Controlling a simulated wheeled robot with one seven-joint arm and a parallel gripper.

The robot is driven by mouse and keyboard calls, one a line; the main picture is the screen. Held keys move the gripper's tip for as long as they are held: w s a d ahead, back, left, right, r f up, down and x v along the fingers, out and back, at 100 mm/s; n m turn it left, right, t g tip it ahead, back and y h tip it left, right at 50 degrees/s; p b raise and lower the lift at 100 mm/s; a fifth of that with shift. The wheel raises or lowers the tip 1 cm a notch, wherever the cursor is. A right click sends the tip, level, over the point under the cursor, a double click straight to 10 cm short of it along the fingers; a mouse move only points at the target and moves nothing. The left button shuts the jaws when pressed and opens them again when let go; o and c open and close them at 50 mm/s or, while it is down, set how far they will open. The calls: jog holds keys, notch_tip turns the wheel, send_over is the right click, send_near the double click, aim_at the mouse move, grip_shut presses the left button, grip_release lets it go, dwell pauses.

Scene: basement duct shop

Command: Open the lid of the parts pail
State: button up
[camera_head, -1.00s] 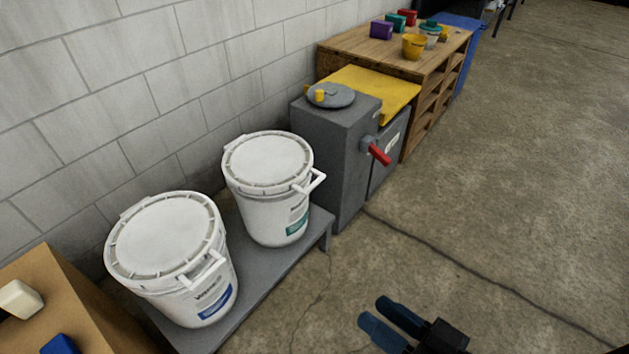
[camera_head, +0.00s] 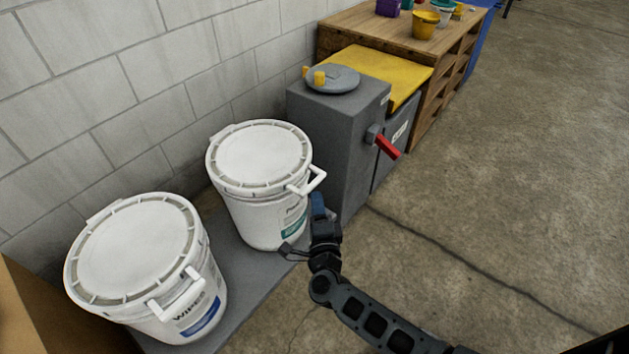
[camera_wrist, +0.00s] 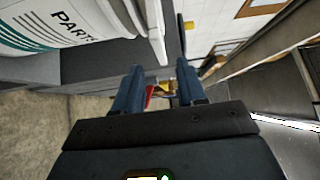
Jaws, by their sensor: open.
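The parts pail (camera_head: 262,205) is the white pail with a green label, at the back of the low grey platform. Its round white lid (camera_head: 262,156) is down on it, with a white handle (camera_head: 308,183) sticking out at the right front. My gripper (camera_head: 318,203) is just right of the pail, below the handle. In the wrist view my gripper (camera_wrist: 160,72) is open, with nothing between its two blue fingers. The parts pail (camera_wrist: 75,28) fills the upper left there, with the handle (camera_wrist: 155,32) just ahead of the fingers and to their left.
A second white pail (camera_head: 155,280) with a blue label, marked wipes, stands at the left front of the platform (camera_head: 245,280). A grey cabinet (camera_head: 335,135) with a red lever (camera_head: 387,148) stands right behind the parts pail. The concrete floor (camera_head: 490,200) at right is clear.

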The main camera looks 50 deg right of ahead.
aim_at(314, 187)
jog(key=b+x, duration=0.1)
jog(key=x, duration=0.6)
jog(key=shift+w+d, duration=0.25)
jog(key=shift+w, duration=0.05)
grip_shut()
dwell(0.4)
